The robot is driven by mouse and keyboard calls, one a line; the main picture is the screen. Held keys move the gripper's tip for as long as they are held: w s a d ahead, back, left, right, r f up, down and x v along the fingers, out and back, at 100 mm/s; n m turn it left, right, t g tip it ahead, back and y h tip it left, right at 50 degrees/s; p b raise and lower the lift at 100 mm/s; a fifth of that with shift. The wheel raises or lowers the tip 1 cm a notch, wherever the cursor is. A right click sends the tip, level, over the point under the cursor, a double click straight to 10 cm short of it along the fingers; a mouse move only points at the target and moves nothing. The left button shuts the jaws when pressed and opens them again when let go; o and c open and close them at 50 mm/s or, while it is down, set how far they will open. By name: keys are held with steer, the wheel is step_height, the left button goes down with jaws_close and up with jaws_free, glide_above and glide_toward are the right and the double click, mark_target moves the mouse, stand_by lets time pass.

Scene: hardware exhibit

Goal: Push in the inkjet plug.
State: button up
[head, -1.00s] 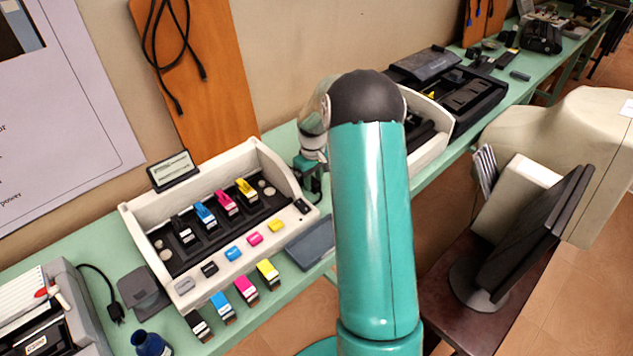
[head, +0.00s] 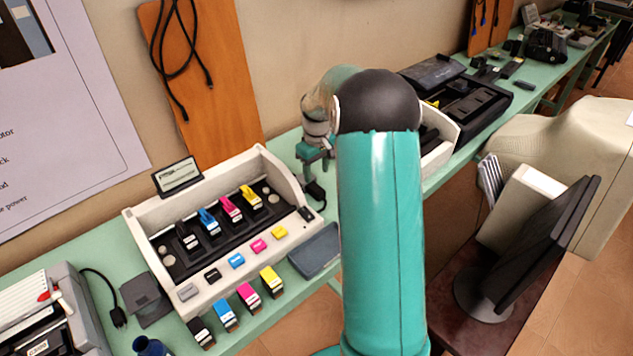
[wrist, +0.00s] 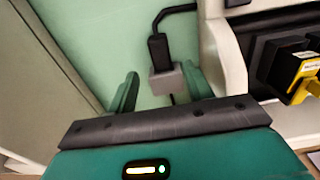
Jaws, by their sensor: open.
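The inkjet plug (wrist: 158,50) is a black plug with a black cable, in line with a grey block (wrist: 168,82) in the wrist view. Whether the plug is fully seated in the block cannot be told. In the head view the plug (head: 317,192) is a small dark shape just right of the white inkjet cartridge unit (head: 136,222). My gripper (wrist: 160,92) is open, its teal fingers on either side of the grey block, with visible gaps. In the head view my gripper (head: 315,155) hangs above the plug.
The unit's white side wall (wrist: 224,45) stands close right of my gripper, with a yellow cartridge (wrist: 304,90) inside. Several cartridges lie in front of the unit. Green bench top (wrist: 85,35) is clear left of the plug. A monitor (head: 535,240) stands at the right.

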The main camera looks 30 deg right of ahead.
mark_target(317, 189)
step_height(317, 189, up, 7)
stand_by(0.3)
steer(key=shift+s, duration=0.1)
stand_by(0.4)
